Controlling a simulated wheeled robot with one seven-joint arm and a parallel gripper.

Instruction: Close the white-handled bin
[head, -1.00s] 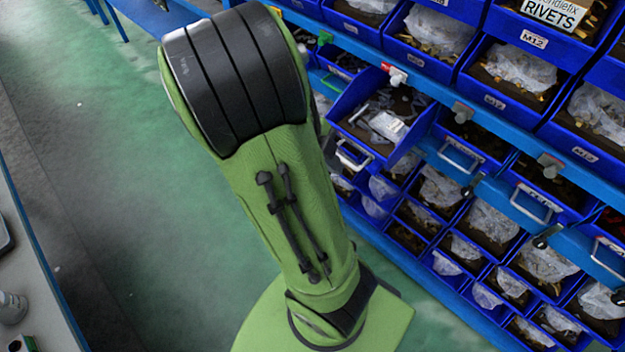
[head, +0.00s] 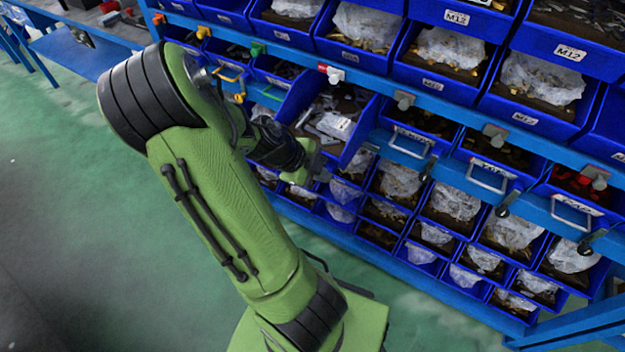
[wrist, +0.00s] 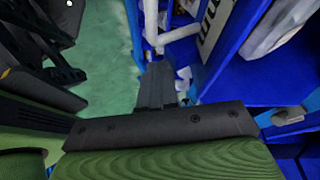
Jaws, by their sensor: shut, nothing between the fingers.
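The white-handled bin (head: 362,132) is a blue bin holding parts and a clear plastic bag. In the head view it sticks out from its row, farther than the bins on its right. Its handle is mostly hidden behind my gripper in that view. In the wrist view a white handle (wrist: 180,34) shows just beyond the fingertips, on a blue bin front. My gripper (head: 318,168) is at the front of the bin, low and near its handle. In the wrist view my gripper (wrist: 156,80) has its fingers together with nothing between them. I cannot tell whether they touch the handle.
Bins with grey handles (head: 410,144) stand in the same row to the right. A blue rail (head: 445,107) with coloured knobs, one red and white (head: 331,73), runs above. More bins with bagged parts fill the rows above and below. The green floor (head: 60,200) at left is clear.

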